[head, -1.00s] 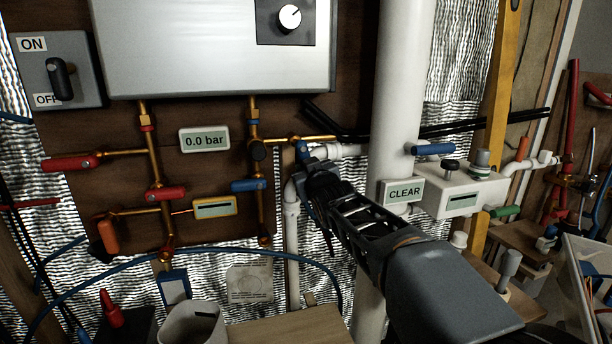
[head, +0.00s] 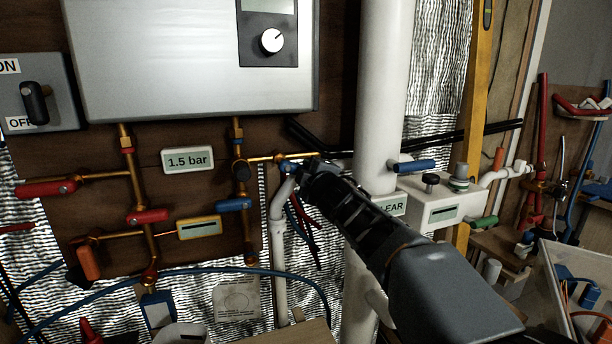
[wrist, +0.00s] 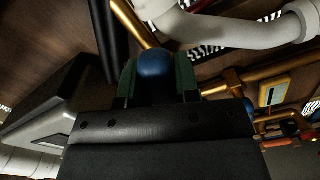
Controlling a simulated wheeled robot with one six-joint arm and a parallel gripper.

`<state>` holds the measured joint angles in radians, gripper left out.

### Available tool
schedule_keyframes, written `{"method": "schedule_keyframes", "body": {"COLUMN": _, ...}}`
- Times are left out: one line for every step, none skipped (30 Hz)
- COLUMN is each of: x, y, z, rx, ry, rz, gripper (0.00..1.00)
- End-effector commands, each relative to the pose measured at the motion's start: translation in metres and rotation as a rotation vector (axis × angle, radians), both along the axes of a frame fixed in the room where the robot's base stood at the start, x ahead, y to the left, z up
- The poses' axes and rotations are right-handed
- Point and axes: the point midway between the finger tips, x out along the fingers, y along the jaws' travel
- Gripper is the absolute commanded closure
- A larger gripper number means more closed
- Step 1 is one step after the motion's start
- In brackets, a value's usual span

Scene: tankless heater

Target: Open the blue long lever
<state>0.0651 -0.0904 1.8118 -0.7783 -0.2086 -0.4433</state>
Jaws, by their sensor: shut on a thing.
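The pressure display (head: 187,160) reads 1.5 bar. A white pipe (head: 278,215) bends down just left of my gripper, and a thick white column (head: 378,110) stands behind my arm. Other blue handles (head: 234,205) and (head: 416,167) are nearby. Black pipes (head: 455,136) run behind.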

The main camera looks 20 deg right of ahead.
Motion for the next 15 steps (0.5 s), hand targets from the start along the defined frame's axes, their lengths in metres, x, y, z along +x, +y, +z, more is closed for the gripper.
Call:
{"method": "schedule_keyframes", "body": {"x": 0.0, "y": -0.001, "z": 0.004, "rx": -0.043, "ry": -0.003, "rz": 0.0, "gripper": 1.0}}
{"method": "schedule_keyframes", "body": {"x": 0.0, "y": -0.002, "z": 0.005, "rx": -0.066, "ry": -0.006, "rz": 0.0, "gripper": 1.0}}
{"method": "schedule_keyframes", "body": {"x": 0.0, "y": -0.002, "z": 0.007, "rx": -0.099, "ry": -0.009, "rz": 0.0, "gripper": 1.0}}
{"method": "schedule_keyframes", "body": {"x": 0.0, "y": -0.002, "z": 0.008, "rx": -0.121, "ry": -0.011, "rz": 0.0, "gripper": 1.0}}
{"method": "schedule_keyframes", "body": {"x": 0.0, "y": -0.003, "z": 0.009, "rx": -0.143, "ry": -0.013, "rz": 0.0, "gripper": 1.0}}
{"method": "schedule_keyframes", "body": {"x": 0.0, "y": -0.003, "z": 0.011, "rx": -0.17, "ry": -0.015, "rz": 0.0, "gripper": 1.0}}
{"method": "schedule_keyframes", "body": {"x": 0.0, "y": -0.003, "z": 0.012, "rx": -0.19, "ry": -0.018, "rz": 0.0, "gripper": 1.0}}
{"method": "schedule_keyframes", "body": {"x": 0.0, "y": -0.003, "z": 0.013, "rx": -0.209, "ry": -0.019, "rz": 0.0, "gripper": 1.0}}
{"method": "schedule_keyframes", "body": {"x": 0.0, "y": -0.004, "z": 0.014, "rx": -0.232, "ry": -0.021, "rz": 0.0, "gripper": 1.0}}
{"method": "schedule_keyframes", "body": {"x": 0.0, "y": -0.004, "z": 0.015, "rx": -0.249, "ry": -0.022, "rz": 0.0, "gripper": 1.0}}
{"method": "schedule_keyframes", "body": {"x": 0.0, "y": -0.004, "z": 0.016, "rx": -0.264, "ry": -0.024, "rz": 0.0, "gripper": 1.0}}
{"method": "schedule_keyframes", "body": {"x": 0.0, "y": -0.004, "z": 0.017, "rx": -0.283, "ry": -0.024, "rz": 0.001, "gripper": 1.0}}
{"method": "schedule_keyframes", "body": {"x": 0.0, "y": -0.004, "z": 0.018, "rx": -0.297, "ry": -0.025, "rz": 0.001, "gripper": 1.0}}
{"method": "schedule_keyframes", "body": {"x": 0.0, "y": -0.004, "z": 0.018, "rx": -0.309, "ry": -0.026, "rz": 0.001, "gripper": 1.0}}
{"method": "schedule_keyframes", "body": {"x": 0.0, "y": -0.004, "z": 0.019, "rx": -0.323, "ry": -0.027, "rz": 0.001, "gripper": 1.0}}
